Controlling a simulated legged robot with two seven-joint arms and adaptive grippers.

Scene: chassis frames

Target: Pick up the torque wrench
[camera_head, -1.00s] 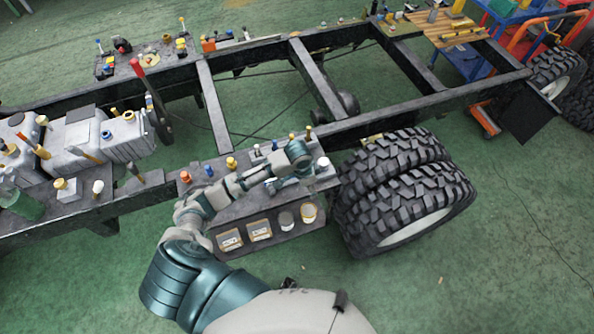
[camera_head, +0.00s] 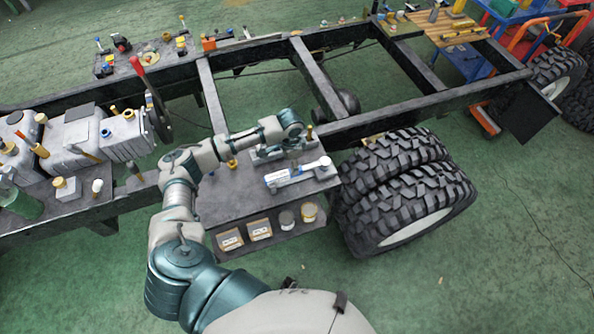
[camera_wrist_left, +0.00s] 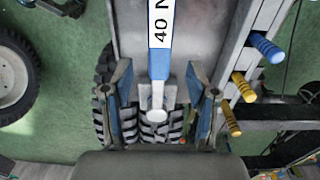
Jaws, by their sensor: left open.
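The torque wrench (camera_head: 297,174), a white and blue bar with a rounded white end, lies on the dark side shelf (camera_head: 240,203) of the chassis. In the left wrist view the torque wrench (camera_wrist_left: 160,32) shows a blue-edged body with "40 N" on it, its white end pointing down between the fingers. My left gripper (camera_head: 276,152) is just behind the wrench in the head view, toward the frame rail. In the left wrist view its fingers (camera_wrist_left: 158,90) are spread wide on both sides of the wrench's end, and nothing is gripped. My right gripper does not show.
Big black tyres (camera_head: 405,195) stand right of the shelf. The chassis rail (camera_head: 420,115) runs behind it. Blue and yellow pegs (camera_wrist_left: 243,86) stand along the rail in the wrist view. Green floor lies in front.

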